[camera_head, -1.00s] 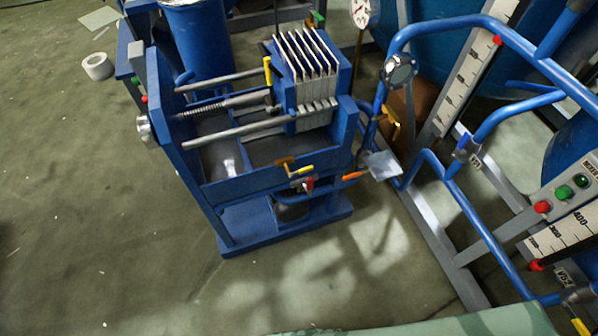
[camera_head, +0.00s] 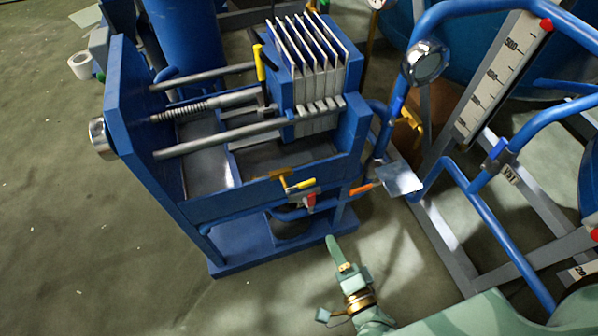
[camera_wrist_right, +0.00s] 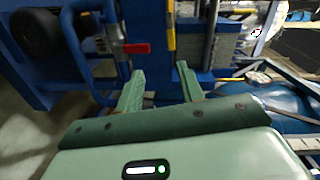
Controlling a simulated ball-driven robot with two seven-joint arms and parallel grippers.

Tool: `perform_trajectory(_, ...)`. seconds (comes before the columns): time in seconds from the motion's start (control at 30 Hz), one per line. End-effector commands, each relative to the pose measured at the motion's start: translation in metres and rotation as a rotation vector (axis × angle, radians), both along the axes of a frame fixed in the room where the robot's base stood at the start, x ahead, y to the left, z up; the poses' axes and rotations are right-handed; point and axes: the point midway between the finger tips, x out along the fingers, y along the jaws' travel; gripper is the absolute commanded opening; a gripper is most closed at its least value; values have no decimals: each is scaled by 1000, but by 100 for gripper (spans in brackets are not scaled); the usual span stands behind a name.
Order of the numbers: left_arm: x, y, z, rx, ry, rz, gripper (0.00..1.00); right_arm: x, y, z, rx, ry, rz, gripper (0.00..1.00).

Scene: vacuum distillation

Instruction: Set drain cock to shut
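A small valve with a red handle (camera_head: 310,201) sits on the pipework under the front of the blue filter press. Beside it are a yellow lever (camera_head: 298,184) and an orange lever (camera_head: 363,189). No readable label tells which one is the drain cock. The red handle (camera_wrist_right: 136,48) shows in the right wrist view, to the upper left of the fingers. My right gripper (camera_head: 333,246) is below and slightly right of these handles, apart from them. In the right wrist view its two green fingers (camera_wrist_right: 160,68) are spread with nothing between them. My left gripper is out of view.
The blue press frame (camera_head: 255,194) has a low base shelf (camera_head: 235,254) near my right gripper. A grey plate (camera_head: 400,179) juts out to the right of the levers. Blue pipe railings (camera_head: 480,215) stand further right. The floor (camera_head: 110,260) at left is open.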

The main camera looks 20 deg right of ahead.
Motion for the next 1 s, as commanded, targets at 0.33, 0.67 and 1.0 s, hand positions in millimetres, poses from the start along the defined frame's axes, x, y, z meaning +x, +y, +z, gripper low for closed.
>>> perform_trajectory(0.33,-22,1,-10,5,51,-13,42,47,2,13,105,-52,-44,38)
perform_trajectory(0.67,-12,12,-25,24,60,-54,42,130,5,11,102,-48,-42,38)
perform_trajectory(1.0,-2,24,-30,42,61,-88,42,169,6,14,100,-48,-41,38)
